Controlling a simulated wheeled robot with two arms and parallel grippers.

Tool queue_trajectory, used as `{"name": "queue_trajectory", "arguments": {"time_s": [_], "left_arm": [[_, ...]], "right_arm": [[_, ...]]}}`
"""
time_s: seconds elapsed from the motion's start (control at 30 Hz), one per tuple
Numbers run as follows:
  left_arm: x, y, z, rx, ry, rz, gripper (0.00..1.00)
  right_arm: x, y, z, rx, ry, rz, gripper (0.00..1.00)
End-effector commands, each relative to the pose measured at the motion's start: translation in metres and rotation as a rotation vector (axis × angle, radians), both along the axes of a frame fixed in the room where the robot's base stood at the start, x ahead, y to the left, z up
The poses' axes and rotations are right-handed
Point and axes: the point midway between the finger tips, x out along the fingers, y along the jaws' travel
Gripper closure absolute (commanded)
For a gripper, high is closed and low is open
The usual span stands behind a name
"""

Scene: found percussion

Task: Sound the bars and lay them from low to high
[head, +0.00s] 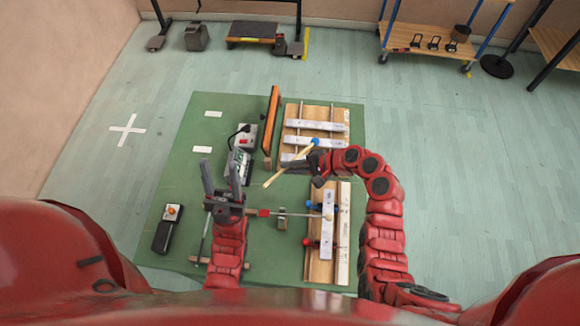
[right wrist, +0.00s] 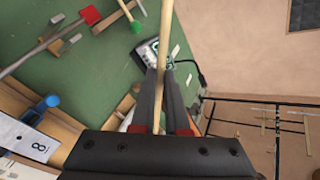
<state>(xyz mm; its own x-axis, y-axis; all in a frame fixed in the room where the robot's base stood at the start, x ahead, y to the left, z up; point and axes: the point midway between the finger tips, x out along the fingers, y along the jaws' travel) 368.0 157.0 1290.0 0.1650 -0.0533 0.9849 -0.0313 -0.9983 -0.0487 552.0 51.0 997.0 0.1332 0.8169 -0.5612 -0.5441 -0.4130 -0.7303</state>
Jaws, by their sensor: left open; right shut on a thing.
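The stick also shows between the fingers in the right wrist view (right wrist: 167,65). The upper stand carries metal bars, among them a far bar (head: 302,125) and a middle bar (head: 298,142); the nearest is partly hidden. A long metal bar (head: 327,235) lies on the lower stand. A bar marked 8 (right wrist: 22,140) shows in the right wrist view. My left gripper (head: 223,182) is open and empty, left of the lower stand.
A green mat (head: 180,185) lies under everything. A thin rod with a red block (head: 263,212) reaches from beside my left gripper towards the lower stand. Grey devices (head: 238,165), an upright orange plank (head: 272,118) and a dark box with an orange knob (head: 166,230) stand nearby.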

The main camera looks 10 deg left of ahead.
Motion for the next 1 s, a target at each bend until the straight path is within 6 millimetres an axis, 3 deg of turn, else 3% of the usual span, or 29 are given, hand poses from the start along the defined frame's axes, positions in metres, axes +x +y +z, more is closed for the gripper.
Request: {"name": "queue_trajectory", "arguments": {"time_s": [0.27, 0.73, 0.87, 1.0], "left_arm": [[0.000, 0.000, -0.006, 0.000, 0.000, 0.000, 0.50], [0.000, 0.000, -0.061, 0.000, 0.000, 0.000, 0.50], [0.000, 0.000, -0.046, 0.000, 0.000, 0.000, 0.50], [0.000, 0.000, -0.019, 0.000, 0.000, 0.000, 0.50]], "right_arm": [[0.003, -0.001, -0.008, 0.010, 0.023, -0.002, 1.00], [0.031, -0.014, -0.064, 0.129, 0.279, 0.000, 1.00], [0.030, -0.013, -0.050, 0.128, 0.276, 0.001, 1.00], [0.030, -0.014, -0.022, 0.129, 0.276, -0.001, 1.00]]}}
